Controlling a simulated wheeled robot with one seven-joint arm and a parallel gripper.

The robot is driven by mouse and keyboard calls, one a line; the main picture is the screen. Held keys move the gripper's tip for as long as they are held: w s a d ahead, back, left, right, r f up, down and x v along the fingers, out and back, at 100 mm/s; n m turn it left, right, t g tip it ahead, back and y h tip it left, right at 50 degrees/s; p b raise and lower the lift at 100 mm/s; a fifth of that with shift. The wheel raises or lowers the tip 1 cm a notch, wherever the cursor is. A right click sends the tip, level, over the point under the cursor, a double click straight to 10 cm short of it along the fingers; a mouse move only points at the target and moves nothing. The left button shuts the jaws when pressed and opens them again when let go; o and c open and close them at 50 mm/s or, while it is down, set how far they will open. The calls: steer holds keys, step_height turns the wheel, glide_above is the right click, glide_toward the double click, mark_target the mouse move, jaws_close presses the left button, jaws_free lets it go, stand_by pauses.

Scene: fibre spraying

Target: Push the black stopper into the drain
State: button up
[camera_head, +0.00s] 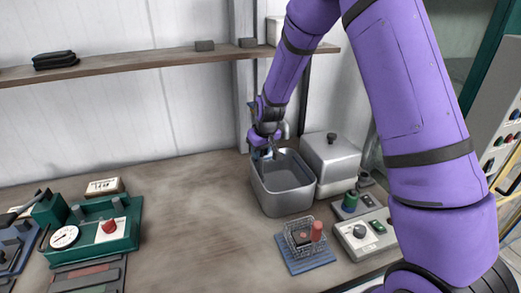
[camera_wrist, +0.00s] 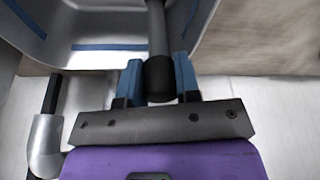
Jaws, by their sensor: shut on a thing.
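My gripper (camera_wrist: 158,78) is shut, its two blue fingers on either side of the black knob of a dark grey rod (camera_wrist: 157,30). This looks like the black stopper; its far end runs out of the top of the wrist view. In the head view my gripper (camera_head: 264,154) is at the back left rim of the grey metal basin (camera_head: 288,204). The basin wall (camera_wrist: 95,35) also shows in the wrist view, with blue strips inside. The drain is not visible in either view.
A grey tap (camera_wrist: 45,145) stands beside the basin. A lidded metal box (camera_head: 333,163) is close on the right. A wire basket (camera_head: 303,238) with a red cylinder sits in front. Green gauge equipment (camera_head: 105,225) is at the left. The bench (camera_head: 185,210) between is clear; a shelf (camera_head: 150,62) runs above.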

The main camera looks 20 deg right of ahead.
steer(key=shift+f, duration=0.35)
steer(key=o, duration=1)
steer(key=v, duration=1)
steer(key=shift+r, duration=0.4)
steer(key=shift+s+d+r, duration=0.1)
steer(key=shift+s+d, duration=0.05)
steer(key=s+d+r+m+t, duration=0.1)
steer(key=s+d+r, duration=0.1)
steer(key=s+r, duration=0.6)
steer(key=s+d+r, duration=0.2)
steer(key=s+r, duration=0.6)
steer(key=s+d+r+m, duration=0.1)
steer(key=s, duration=0.8)
steer(key=s+d+r+m+t, duration=0.1)
steer(key=s+r, duration=0.1)
steer(key=s, duration=0.7)
steer(key=shift+s+r+h, duration=0.3)
steer(key=shift+s+h, duration=0.05)
steer(key=shift+h, duration=0.05)
